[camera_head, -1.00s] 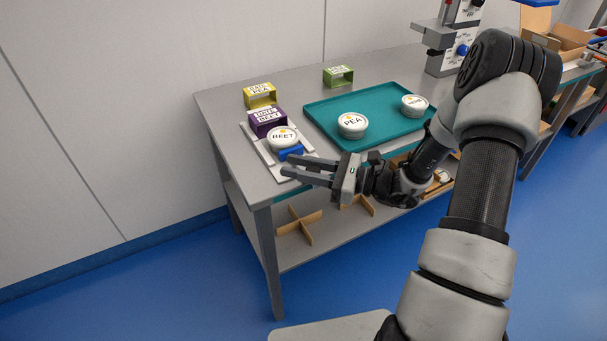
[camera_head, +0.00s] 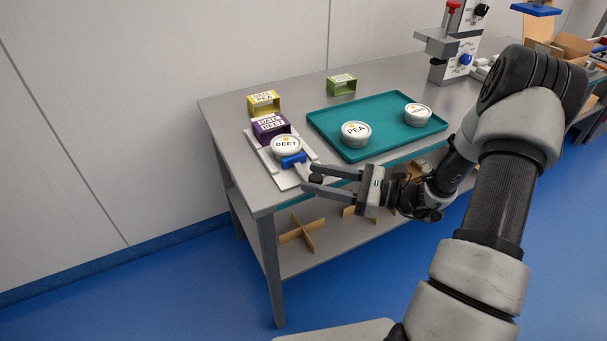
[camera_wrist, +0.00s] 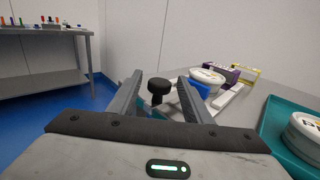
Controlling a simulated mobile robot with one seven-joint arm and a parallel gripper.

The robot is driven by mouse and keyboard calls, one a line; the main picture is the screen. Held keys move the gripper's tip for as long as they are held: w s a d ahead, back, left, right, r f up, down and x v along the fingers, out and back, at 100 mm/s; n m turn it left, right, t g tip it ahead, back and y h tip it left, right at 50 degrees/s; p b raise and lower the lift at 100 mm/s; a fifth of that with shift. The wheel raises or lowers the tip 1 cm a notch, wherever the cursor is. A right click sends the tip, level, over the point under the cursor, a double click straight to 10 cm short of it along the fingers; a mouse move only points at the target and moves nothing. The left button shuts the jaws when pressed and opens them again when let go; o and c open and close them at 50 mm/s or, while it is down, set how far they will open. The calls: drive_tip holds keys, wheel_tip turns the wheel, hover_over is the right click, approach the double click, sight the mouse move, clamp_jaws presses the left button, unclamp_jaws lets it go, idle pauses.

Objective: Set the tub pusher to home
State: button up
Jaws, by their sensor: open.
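The tub pusher has a blue head (camera_head: 293,160) on a white track (camera_head: 284,178) at the table's left front corner. Its blue head touches or nearly touches a white tub marked BEET (camera_head: 286,146), which stands before a purple gate (camera_head: 271,127). The blue head also shows in the wrist view (camera_wrist: 201,88). My gripper (camera_head: 308,178) is open at the front end of the track. A black knob (camera_wrist: 158,87), seemingly the pusher's handle, shows between the fingers in the wrist view, with gaps on both sides.
A teal tray (camera_head: 386,139) holds a PEA tub (camera_head: 356,134) and another white tub (camera_head: 417,114). A yellow gate (camera_head: 264,102) and a green gate (camera_head: 341,84) stand behind. A grey device (camera_head: 455,58) stands at the back right. Floor in front of the table's left end is clear.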

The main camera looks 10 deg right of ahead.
drive_tip(key=v, duration=1.2)
drive_tip(key=shift+s+d, duration=0.15)
drive_tip(key=shift+d, duration=0.15)
drive_tip(key=shift+a, duration=0.1)
